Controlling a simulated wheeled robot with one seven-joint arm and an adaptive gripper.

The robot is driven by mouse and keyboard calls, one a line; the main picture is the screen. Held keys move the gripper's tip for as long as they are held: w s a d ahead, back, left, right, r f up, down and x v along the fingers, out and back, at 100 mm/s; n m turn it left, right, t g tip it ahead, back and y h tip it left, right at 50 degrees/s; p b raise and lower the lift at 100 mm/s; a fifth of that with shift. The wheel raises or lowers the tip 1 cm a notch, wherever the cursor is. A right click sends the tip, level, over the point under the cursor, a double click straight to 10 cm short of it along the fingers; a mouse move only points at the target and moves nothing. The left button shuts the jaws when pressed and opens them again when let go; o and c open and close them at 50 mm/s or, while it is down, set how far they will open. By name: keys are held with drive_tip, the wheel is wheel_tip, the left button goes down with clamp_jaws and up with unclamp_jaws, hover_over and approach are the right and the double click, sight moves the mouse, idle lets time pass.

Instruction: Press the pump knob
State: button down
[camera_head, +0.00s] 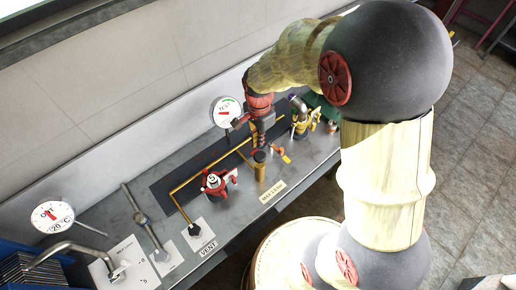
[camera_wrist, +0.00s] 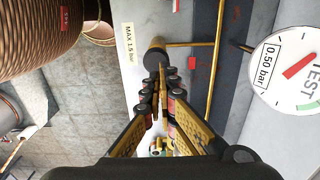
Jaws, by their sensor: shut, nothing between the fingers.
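The pump knob appears to be the dark round cap on a short brass cylinder (camera_head: 260,170) standing on the bench. In the wrist view its dark cap (camera_wrist: 155,54) sits just beyond my fingertips. My gripper (camera_head: 258,146) points down over the cylinder, its fingers together and empty. The closed fingers also show in the wrist view (camera_wrist: 160,80). The fingertips are very near the cap and overlap its edge in the wrist view; I cannot tell if they touch it.
A test gauge (camera_wrist: 291,71) reading 0.50 bar stands behind. A brass pipe (camera_head: 205,172) runs along the bench. A red fitting (camera_head: 215,183) lies left of the cylinder and a brass valve (camera_head: 302,124) right. A MAX 1.5 bar label (camera_head: 271,191) is in front.

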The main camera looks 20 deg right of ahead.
sight(258, 155)
wheel_tip(258, 155, up, 5)
drive_tip(key=shift+a+f, duration=0.1)
idle(1.4)
wheel_tip(258, 155, up, 4)
drive_tip(key=p, duration=0.4)
drive_tip(key=shift+s+f, duration=0.15)
drive_tip(key=shift+f, duration=0.05)
drive_tip(key=shift+f, duration=0.15)
wheel_tip(258, 155, down, 14)
drive_tip(key=shift+r+p, duration=0.1)
drive_tip(key=shift+p, duration=0.5)
